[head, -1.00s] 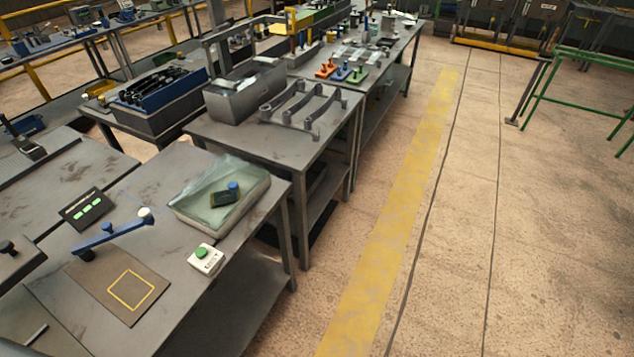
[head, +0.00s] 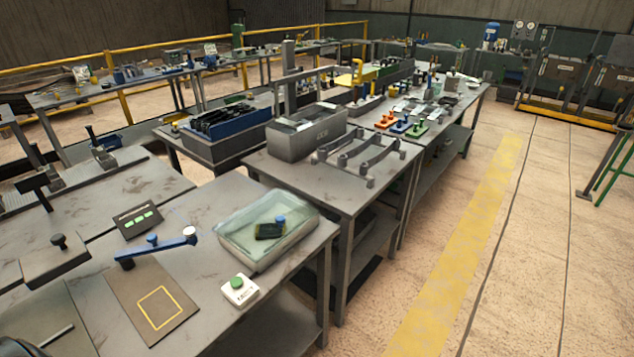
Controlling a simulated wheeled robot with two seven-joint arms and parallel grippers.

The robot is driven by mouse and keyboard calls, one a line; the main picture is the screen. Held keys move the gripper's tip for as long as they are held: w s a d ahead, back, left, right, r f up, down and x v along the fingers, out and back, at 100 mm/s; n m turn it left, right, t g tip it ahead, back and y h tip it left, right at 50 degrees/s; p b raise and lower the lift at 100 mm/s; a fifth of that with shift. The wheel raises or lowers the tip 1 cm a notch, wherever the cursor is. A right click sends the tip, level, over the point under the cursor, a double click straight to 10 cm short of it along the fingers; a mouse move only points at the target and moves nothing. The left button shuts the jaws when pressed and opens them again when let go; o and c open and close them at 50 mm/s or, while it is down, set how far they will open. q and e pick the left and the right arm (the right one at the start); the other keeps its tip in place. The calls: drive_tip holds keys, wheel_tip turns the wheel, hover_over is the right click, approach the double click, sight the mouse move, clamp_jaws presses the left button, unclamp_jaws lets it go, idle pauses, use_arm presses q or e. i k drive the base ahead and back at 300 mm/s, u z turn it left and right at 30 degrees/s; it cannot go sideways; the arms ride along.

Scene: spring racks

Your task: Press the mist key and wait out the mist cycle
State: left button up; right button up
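A small white box with a round green button (head: 238,284), likely the mist key, sits near the front right edge of the near grey table (head: 205,215). The lettering on its face is too small to read surely. Behind it stands a clear, pale green box (head: 240,252) with a dark block (head: 268,231) and a blue knob (head: 280,219) inside. No mist is plainly visible in it. A dark panel with green lights (head: 138,221) lies to the left. Neither gripper shows, and nothing is seen touching the button.
A blue lever with a white knob (head: 157,246) and a brown mat with a yellow square outline (head: 125,292) lie left of the button. A grey bin (head: 300,145) and grey rack (head: 345,153) stand on the table behind. Open floor with a yellow stripe (head: 470,240) runs right.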

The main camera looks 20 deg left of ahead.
sight(236, 283)
drive_tip(key=u, duration=1.35)
